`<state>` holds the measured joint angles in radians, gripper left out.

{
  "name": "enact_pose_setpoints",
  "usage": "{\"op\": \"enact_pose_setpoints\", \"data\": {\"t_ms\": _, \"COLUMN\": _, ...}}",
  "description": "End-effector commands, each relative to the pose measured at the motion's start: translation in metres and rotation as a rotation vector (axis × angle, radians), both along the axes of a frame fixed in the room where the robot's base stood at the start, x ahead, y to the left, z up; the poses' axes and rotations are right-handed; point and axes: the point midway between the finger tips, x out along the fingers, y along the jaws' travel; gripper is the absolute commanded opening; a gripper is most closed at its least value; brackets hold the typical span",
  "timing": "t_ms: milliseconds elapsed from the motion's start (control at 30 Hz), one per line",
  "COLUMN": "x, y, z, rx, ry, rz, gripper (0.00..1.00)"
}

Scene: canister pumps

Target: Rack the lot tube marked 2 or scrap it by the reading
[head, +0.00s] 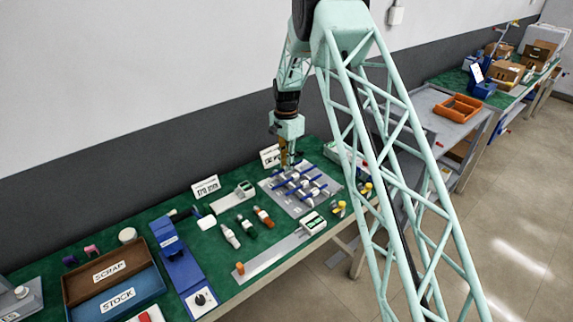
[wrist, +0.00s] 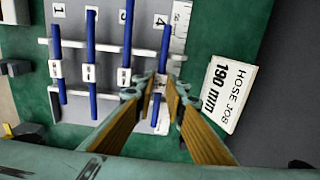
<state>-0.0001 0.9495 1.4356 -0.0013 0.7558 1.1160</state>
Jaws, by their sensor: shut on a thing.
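Several blue tubes with white tags lie side by side on the grey rack plate (head: 323,203). In the wrist view, the plate's place labels 1, 3 and 4 can be read. My gripper (wrist: 167,92) points down with its tan fingers shut on the rightmost blue tube (wrist: 165,48), in line with label 4, at its white tag. The tag's mark is partly hidden by the fingers and cannot be read. In the head view my gripper (head: 287,163) is at the rack's far end. A brown scrap tray (head: 85,280) and a blue stock tray (head: 95,312) stand at the left.
A card reading "HOSE JOB 190 mm" (wrist: 229,92) stands beside the rack. A blue device with a dial (head: 180,268) is right of the trays. Several small bottle-like parts, one of them orange-brown (head: 263,217), lie mid-bench. A long grey strip (head: 270,258) runs along the front edge.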

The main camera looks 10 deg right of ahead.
Motion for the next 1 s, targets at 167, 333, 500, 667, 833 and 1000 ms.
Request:
{"op": "enact_pose_setpoints", "data": {"t_ms": 167, "x": -0.0001, "y": 0.0, "z": -0.0037, "rx": 0.0, "ry": 0.0, "rz": 0.0, "gripper": 0.05}}
{"op": "enact_pose_setpoints", "data": {"t_ms": 333, "x": 0.0, "y": 0.0001, "z": -0.0055, "rx": 0.0, "ry": 0.0, "rz": 0.0, "gripper": 0.05}}
{"op": "enact_pose_setpoints", "data": {"t_ms": 500, "x": -0.0001, "y": 0.0, "z": -0.0058, "rx": 0.0, "ry": 0.0, "rz": 0.0, "gripper": 0.05}}
{"op": "enact_pose_setpoints", "data": {"t_ms": 667, "x": -0.0001, "y": 0.0, "z": -0.0058, "rx": 0.0, "ry": 0.0, "rz": 0.0, "gripper": 0.14}}
{"op": "enact_pose_setpoints", "data": {"t_ms": 833, "x": -0.0001, "y": 0.0, "z": -0.0058, "rx": 0.0, "ry": 0.0, "rz": 0.0, "gripper": 0.28}}
{"op": "enact_pose_setpoints", "data": {"t_ms": 1000, "x": -0.0001, "y": 0.0, "z": -0.0058, "rx": 0.0, "ry": 0.0, "rz": 0.0, "gripper": 0.28}}
